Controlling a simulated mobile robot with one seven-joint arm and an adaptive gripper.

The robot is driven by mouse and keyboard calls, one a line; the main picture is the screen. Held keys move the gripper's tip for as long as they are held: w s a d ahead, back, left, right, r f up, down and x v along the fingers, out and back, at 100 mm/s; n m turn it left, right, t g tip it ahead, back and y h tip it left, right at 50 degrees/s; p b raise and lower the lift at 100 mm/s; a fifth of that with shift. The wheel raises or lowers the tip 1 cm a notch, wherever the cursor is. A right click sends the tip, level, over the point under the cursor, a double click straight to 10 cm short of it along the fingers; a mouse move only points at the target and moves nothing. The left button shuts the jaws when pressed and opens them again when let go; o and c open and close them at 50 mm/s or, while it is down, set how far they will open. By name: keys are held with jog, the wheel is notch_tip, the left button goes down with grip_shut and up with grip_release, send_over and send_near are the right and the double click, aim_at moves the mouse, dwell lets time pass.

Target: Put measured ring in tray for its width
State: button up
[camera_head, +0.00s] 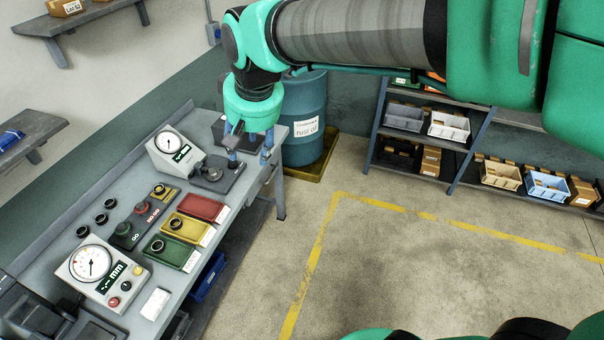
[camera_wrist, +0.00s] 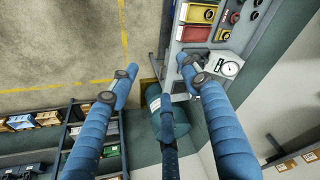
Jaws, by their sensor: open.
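My gripper (camera_head: 250,150) hangs over the far end of the workbench (camera_head: 58,208), its blue fingers spread and nothing seen between them; they also show in the wrist view (camera_wrist: 157,72). Beside it stands a dial gauge (camera_head: 176,150) with a dark platform (camera_head: 228,180) carrying a round dark piece; I cannot tell whether that is a ring. A red tray (camera_head: 204,208) looks empty. A yellow tray (camera_head: 196,235) and a green tray (camera_head: 176,257) each hold a dark ring. Several dark rings (camera_head: 101,218) lie at the bench's left.
A second dial device (camera_head: 92,262) with buttons stands on the near bench. A blue drum (camera_head: 304,118) stands past the bench end. Shelves with bins (camera_head: 450,126) are behind. The marked floor is clear.

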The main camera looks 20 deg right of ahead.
jog(key=s+d+f, duration=0.1)
jog(key=s+d, duration=0.2)
jog(key=s, duration=0.6)
jog(key=s+d+f+t, duration=0.1)
jog(key=s+d, duration=0.3)
jog(key=s, duration=0.6)
jog(key=shift+s+d+t+h, duration=0.2)
jog(key=shift+d+t+h, duration=0.05)
jog(key=shift+t+h, duration=0.05)
jog(key=shift+f, duration=0.2)
notch_tip(320, 180, down, 18)
jog(key=b, duration=1.7)
jog(key=shift+r+b, duration=0.25)
jog(key=shift+b, duration=0.1)
